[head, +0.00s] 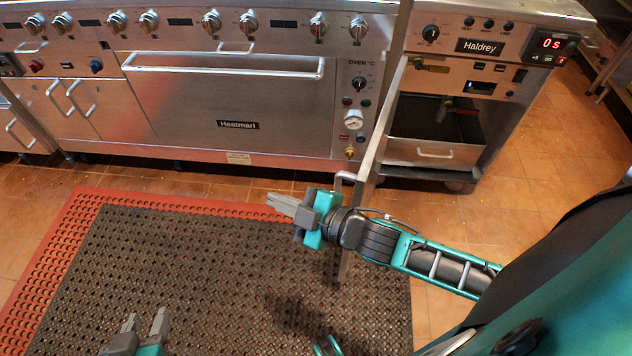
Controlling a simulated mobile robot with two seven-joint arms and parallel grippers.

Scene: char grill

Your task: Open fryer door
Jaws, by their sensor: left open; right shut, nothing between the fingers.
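The fryer (470,48) with the Haldrey label stands at the upper right. Its door (377,140) is swung out towards me and shows almost edge-on, so the dark cabinet inside (420,115) is exposed. The door handle (345,177) sticks out on the door's left side. My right gripper (275,203) is shut and empty, left of the door and a little below the handle, pointing left. Its wrist overlaps the lower door in the picture; I cannot tell whether they touch. My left gripper (145,323) is open and empty over the mat, far from the door.
A Heatmari oven (237,105) with a long handle and a row of knobs stands left of the fryer. A brown mat with red edges (75,230) covers the floor in front. A red-handled valve and a handled pan sit in the fryer cabinet. Tiled floor (540,165) is clear at right.

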